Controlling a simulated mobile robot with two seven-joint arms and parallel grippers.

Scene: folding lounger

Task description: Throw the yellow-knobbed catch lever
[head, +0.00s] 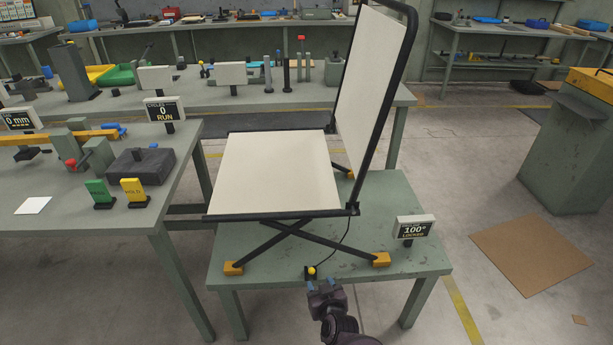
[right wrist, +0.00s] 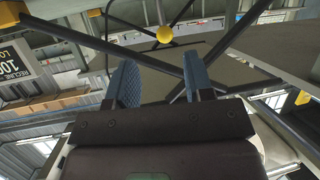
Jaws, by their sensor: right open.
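The catch lever's yellow knob (head: 312,270) stands on a small black base at the front edge of the green lounger table. In the right wrist view the yellow knob (right wrist: 164,34) shows beyond the fingertips, between their lines. My right gripper (head: 323,284) is open with blue finger pads, just in front of the knob and apart from it. The open fingers also show in the right wrist view (right wrist: 160,76), with nothing between them. The lounger (head: 280,172) has a flat cream seat and a raised backrest (head: 368,85). My left gripper is not in view.
A sign reading 100° LOCKED (head: 415,229) stands at the table's right side. The lounger's black crossed legs rest on yellow feet (head: 381,259) behind the knob. A workbench (head: 90,220) with a dark block and colored tags stands left. Floor to the right is mostly open.

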